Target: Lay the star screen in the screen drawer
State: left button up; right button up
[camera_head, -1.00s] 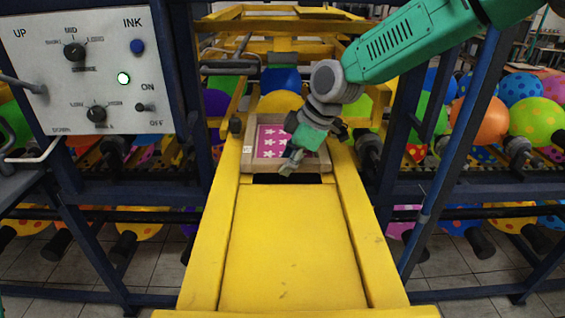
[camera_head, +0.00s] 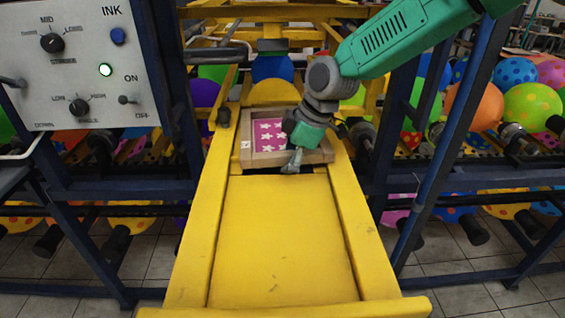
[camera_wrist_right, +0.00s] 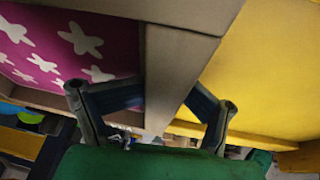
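The star screen (camera_head: 255,163), a pale wooden frame around a pink panel with white stars, lies at the far end of the yellow bed between two rails. It also shows in the right wrist view (camera_wrist_right: 180,75). My right gripper (camera_head: 292,160) is at its near side, partly covering the star panel. In the right wrist view its two fingers (camera_wrist_right: 165,97) lie on either side of one frame wall and appear shut on it. I cannot tell which yellow part is the screen drawer; a flat yellow panel (camera_head: 270,240) lies in front of the screen. My left gripper is not in view.
An ink control panel (camera_head: 75,65) stands at the left. Dark blue posts (camera_head: 440,150) flank the yellow bed. Racks of colourful balloons (camera_head: 530,108) are on both sides and behind. The near part of the yellow panel is clear.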

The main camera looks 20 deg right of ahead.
jog(key=v, duration=1.1)
jog(key=shift+w+d, duration=0.15)
jog(key=shift+d, duration=0.05)
jog(key=shift+r, duration=0.15)
jog(key=shift+a, duration=0.1)
